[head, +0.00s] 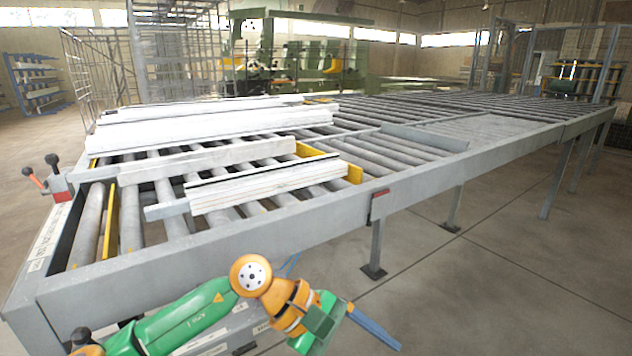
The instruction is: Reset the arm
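My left arm (190,318), green and orange, comes in from the lower left in front of the roller bench. It bends at an orange joint and ends in my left gripper (374,326), whose blue end points down to the right. This gripper is in front of the bench's near side rail, apart from the profiles. I see nothing held in it, but its finger gap cannot be made out. My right gripper is not in view.
The roller bench (330,228) fills the middle. White profiles (210,130) and a shorter near profile (265,188) lie on its rollers by yellow stops (355,174). A red clamp lever (60,187) stands at the left corner. The floor (500,270) at right is clear.

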